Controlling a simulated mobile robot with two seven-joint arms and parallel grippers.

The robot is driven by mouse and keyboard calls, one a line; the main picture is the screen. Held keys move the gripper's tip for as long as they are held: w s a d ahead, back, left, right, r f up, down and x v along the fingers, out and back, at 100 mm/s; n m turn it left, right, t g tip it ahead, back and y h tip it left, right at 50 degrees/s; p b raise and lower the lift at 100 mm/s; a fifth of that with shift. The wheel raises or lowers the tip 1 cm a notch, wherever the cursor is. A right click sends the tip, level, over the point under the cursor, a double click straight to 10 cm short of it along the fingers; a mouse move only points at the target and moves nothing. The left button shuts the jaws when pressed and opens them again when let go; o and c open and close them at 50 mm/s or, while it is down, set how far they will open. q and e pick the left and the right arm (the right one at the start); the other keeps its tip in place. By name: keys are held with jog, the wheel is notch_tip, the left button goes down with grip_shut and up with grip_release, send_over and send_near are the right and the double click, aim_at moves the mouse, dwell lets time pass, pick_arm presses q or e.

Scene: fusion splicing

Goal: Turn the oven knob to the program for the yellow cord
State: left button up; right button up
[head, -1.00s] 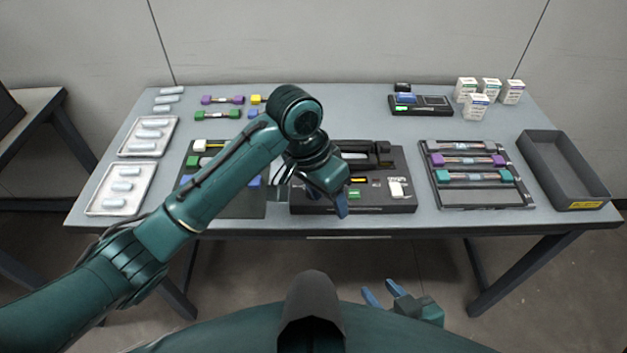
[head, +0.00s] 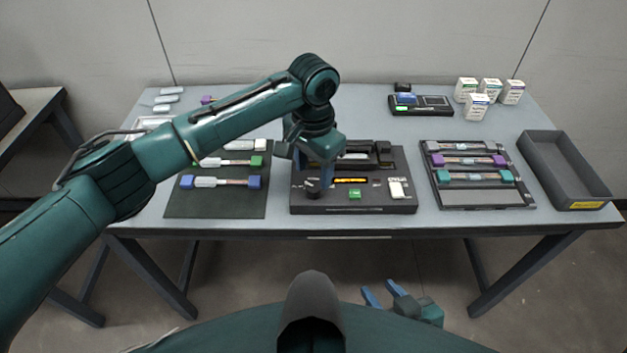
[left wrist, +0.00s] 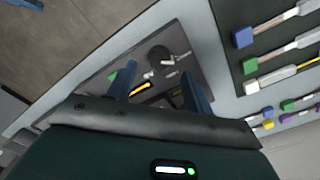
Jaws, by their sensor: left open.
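The oven is part of a dark splicer unit (head: 400,205) at the table's front middle. Its black round knob (head: 312,192) is at the unit's front left, and it also shows in the left wrist view (left wrist: 158,54). My left gripper (head: 314,176) is open above the knob, pointing down; in the left wrist view its blue fingers stand apart with the knob just beyond and between them. A cord with a yellow strand (left wrist: 309,62) lies on the dark mat in the left wrist view. My right gripper (head: 378,287) is open and empty before the table.
The unit carries a lit orange display (head: 350,180), a green button (head: 355,194) and a white switch (head: 397,189). The mat (head: 215,205) with several cords lies left. A rack (head: 487,200) and an empty tray (head: 588,190) stand right.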

aim_at(313, 186)
pick_arm(q)
jog(key=shift+f, duration=2.1)
jog(key=shift+c, duration=0.2)
jog(key=c, duration=0.9)
